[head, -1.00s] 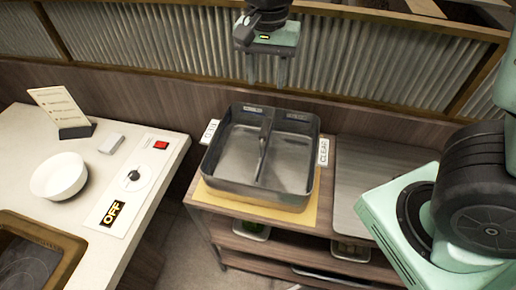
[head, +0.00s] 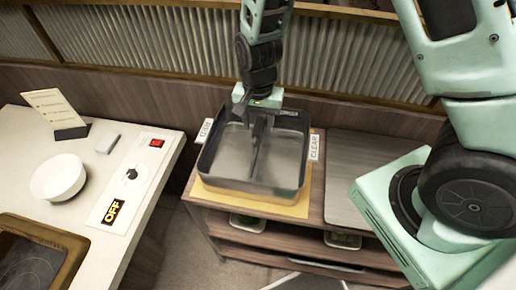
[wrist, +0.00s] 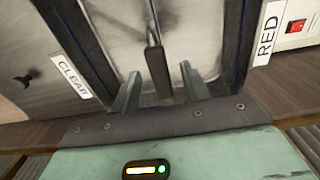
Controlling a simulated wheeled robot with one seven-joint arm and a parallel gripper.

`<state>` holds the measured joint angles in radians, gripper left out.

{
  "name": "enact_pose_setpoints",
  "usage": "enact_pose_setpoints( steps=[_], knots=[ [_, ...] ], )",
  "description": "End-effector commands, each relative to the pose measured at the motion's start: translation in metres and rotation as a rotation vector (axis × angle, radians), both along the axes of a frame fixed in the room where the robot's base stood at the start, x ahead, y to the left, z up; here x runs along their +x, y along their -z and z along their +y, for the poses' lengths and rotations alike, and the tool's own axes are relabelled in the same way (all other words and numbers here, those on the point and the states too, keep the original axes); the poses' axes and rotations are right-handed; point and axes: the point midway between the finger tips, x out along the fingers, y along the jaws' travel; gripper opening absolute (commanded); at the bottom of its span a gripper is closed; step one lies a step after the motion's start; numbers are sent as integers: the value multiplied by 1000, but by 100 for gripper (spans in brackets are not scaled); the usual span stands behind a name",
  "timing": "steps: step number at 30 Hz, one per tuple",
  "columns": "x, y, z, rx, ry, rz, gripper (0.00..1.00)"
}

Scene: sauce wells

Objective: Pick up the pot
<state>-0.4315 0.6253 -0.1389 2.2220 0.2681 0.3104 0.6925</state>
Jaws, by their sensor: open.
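The pot (head: 240,190) is a square metal pan with a central divider, standing upright on the cart. Its interior also shows in the wrist view (wrist: 110,25). White labels stand at its sides, RED (head: 205,131) and CLEAR (head: 314,147). My gripper (head: 260,133) points down over the pot's far half, at the divider. The gripper hides part of the pot's far rim.
A yellow mat (head: 250,207) lies under the pot on the wooden cart, with a metal plate (head: 350,165) at right. The white counter at left holds a bowl (head: 58,178), a card stand (head: 56,110) and an OFF knob panel (head: 133,182). A corrugated partition is behind.

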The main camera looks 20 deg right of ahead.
Motion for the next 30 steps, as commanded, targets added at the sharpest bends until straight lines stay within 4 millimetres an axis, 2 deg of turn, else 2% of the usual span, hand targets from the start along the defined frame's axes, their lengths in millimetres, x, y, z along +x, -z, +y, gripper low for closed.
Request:
enact_pose_setpoints(
  steps=[6,13,18,30],
  knots=[
    [0,16,0,0,-1,0,45],
    [0,17,0,1,-2,-1,45],
    [0,17,0,1,-2,-1,0],
    [1,11,1,1,-2,-5,0]
  ],
)
